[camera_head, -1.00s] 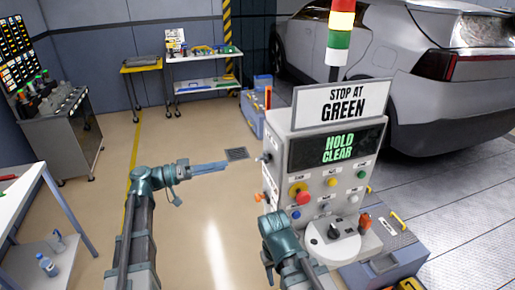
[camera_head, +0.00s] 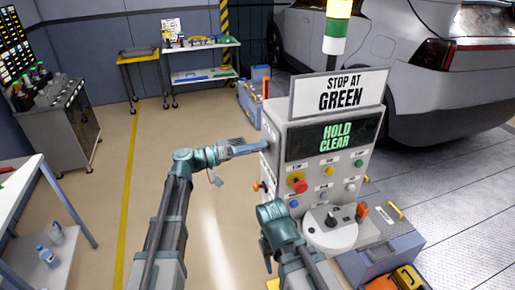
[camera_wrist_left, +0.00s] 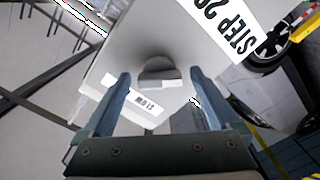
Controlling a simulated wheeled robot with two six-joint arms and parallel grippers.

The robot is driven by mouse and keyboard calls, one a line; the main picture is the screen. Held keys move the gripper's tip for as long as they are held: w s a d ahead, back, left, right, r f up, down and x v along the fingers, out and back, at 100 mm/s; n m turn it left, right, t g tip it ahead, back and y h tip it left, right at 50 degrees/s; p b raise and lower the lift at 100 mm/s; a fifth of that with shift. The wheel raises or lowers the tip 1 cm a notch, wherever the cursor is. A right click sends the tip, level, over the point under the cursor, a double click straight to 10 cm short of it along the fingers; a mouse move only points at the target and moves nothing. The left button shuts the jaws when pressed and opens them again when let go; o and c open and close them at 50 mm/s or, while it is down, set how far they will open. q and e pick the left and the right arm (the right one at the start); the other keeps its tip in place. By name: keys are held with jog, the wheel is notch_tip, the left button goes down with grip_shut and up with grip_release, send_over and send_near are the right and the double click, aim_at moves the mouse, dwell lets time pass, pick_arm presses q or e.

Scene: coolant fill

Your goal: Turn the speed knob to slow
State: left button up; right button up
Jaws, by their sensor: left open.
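The control console (camera_head: 278,165) stands right of centre, its screen reading HOLD CLEAR. My left gripper (camera_head: 255,149) reaches its left side wall. In the left wrist view its two fingers (camera_wrist_left: 160,88) are open and apart. A grey rounded knob (camera_wrist_left: 158,74) shows between and beyond the fingertips on the pale panel. I cannot tell whether the fingers touch it. A white label (camera_wrist_left: 132,99) below it, upside down, seems to read SLOW. In the head view the gripper hides this knob. My right gripper (camera_head: 266,256) hangs before the console's lower left; its jaws are unclear.
A signal tower (camera_head: 335,30) rises behind, with a car (camera_head: 430,70) beyond. A white table (camera_head: 20,195) stands at left. The floor between is clear.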

pick_arm(q)
jog(key=shift+w+d, duration=0.15)
jog(key=shift+d, duration=0.3)
jog(key=c, duration=1.4)
